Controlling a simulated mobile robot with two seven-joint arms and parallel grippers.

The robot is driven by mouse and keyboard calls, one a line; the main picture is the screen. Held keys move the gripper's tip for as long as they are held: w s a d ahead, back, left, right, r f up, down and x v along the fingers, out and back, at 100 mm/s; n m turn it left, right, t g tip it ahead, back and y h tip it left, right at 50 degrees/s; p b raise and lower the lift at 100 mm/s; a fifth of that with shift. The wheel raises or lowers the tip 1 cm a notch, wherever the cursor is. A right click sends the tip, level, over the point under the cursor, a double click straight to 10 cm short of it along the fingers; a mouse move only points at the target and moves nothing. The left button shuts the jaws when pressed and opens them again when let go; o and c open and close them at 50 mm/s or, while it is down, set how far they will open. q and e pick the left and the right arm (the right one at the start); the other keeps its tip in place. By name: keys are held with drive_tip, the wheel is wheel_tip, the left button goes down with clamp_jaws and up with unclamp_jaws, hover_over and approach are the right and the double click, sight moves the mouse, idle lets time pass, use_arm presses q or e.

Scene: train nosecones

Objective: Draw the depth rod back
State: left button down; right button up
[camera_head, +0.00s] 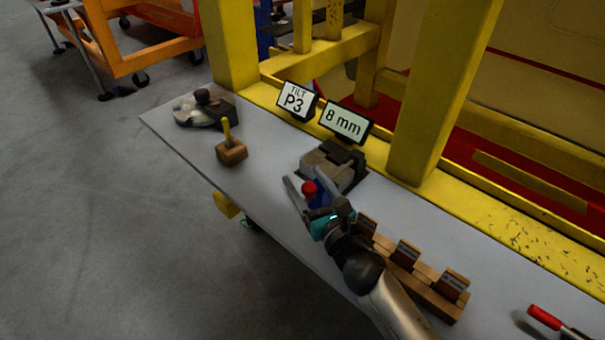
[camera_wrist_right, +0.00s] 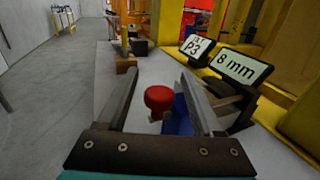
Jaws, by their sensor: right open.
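A red round knob (camera_head: 309,188) stands by a blue part (camera_head: 321,194) at the near side of a dark and grey block device (camera_head: 335,163). I cannot tell whether this knob is the end of the depth rod; no bare rod shows. My right gripper (camera_head: 301,175) is open, with one finger on each side of the knob. In the right wrist view the knob (camera_wrist_right: 158,98) and blue part (camera_wrist_right: 178,118) lie between the spread fingers (camera_wrist_right: 161,74), apart from the left finger. My left gripper is not in view.
Signs reading "TILT P3" (camera_head: 296,100) and "8 mm" (camera_head: 344,123) stand behind the device. A wooden block with a yellow peg (camera_head: 231,152), a wooden rack (camera_head: 432,286) and a red-handled tool (camera_head: 545,317) are on the grey table (camera_head: 265,190). Yellow posts (camera_head: 428,95) rise behind.

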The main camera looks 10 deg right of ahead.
drive_tip(key=shift+x, duration=0.8)
clamp_jaws()
idle(1.0)
